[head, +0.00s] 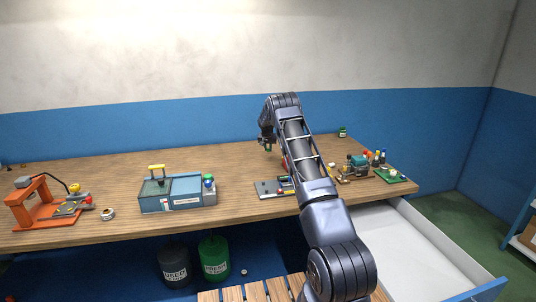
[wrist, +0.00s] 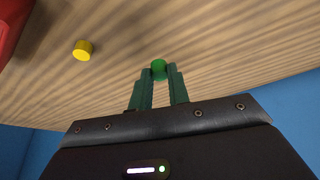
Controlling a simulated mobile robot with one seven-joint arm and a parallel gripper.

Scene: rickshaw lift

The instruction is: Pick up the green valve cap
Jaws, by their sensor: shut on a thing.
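The green valve cap (wrist: 159,70) is a small round green piece between the fingertips of my gripper (wrist: 160,72) in the wrist view. The gripper is shut on it, and the fingers hide part of its sides. In the head view my gripper (head: 267,146) is small and dark, near the back of the wooden workbench (head: 110,170). I cannot tell the exact gap between the cap and the bench top.
A yellow cylinder (wrist: 83,50) and part of a red object (wrist: 12,28) are left of the gripper. A blue toolbox-like unit (head: 178,195) and an orange press (head: 38,205) stand at the left. Several small parts crowd the right end, above an open drawer (head: 395,235).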

